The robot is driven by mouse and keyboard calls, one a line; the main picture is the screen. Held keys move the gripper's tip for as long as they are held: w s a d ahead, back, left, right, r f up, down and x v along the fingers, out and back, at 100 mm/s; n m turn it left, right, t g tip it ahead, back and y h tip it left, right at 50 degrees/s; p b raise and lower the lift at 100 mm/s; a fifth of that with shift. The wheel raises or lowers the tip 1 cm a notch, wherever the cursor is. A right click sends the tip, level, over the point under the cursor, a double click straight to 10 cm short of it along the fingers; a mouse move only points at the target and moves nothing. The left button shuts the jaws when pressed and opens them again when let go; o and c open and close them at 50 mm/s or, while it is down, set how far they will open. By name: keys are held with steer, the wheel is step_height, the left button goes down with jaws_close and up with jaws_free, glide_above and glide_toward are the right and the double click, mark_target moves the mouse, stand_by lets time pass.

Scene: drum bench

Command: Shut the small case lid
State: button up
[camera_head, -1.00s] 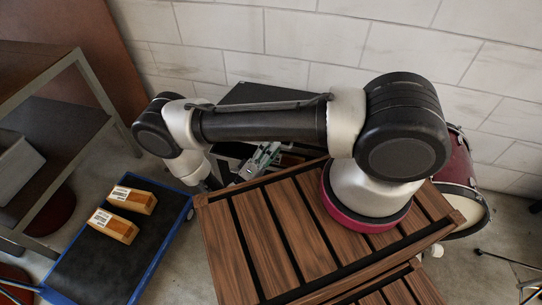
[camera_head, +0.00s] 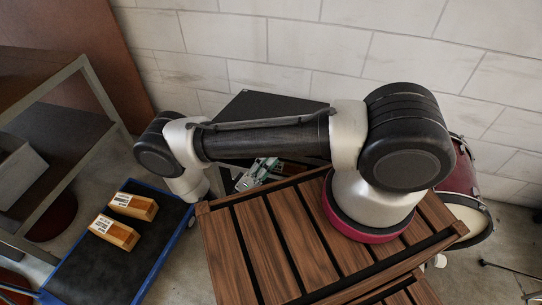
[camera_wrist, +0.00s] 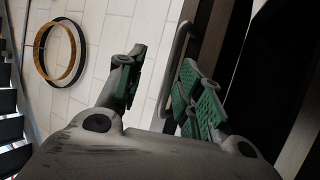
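A black panel (camera_head: 262,106), which looks like part of the case, shows behind my arm in the head view. My arm covers much of it, and I cannot tell how far the lid is open. My gripper (camera_head: 260,174), with green pads, is beyond the wooden slatted top, beside a dark opening below the panel. In the wrist view my gripper (camera_wrist: 165,82) has its fingers apart with nothing seen between them. A grey bar like a handle (camera_wrist: 179,62) is just beyond the right finger, beside a dark surface (camera_wrist: 228,38). Contact cannot be told.
The wooden slatted top (camera_head: 290,240) fills the front centre. A blue-edged cart (camera_head: 95,275) with two orange-brown boxes (camera_head: 133,206) stands left, beside a metal-framed shelf (camera_head: 60,140). A red drum (camera_head: 462,185) is at right. A pale block wall (camera_head: 300,45) closes the back.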

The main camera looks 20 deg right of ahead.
steer(key=a+f, duration=0.2)
steer(key=f, duration=0.1)
steer(key=a+f, duration=0.1)
steer(key=shift+s+a+f, duration=0.1)
steer(key=shift+s+f, duration=0.05)
steer(key=shift+s, duration=0.15)
stand_by(0.4)
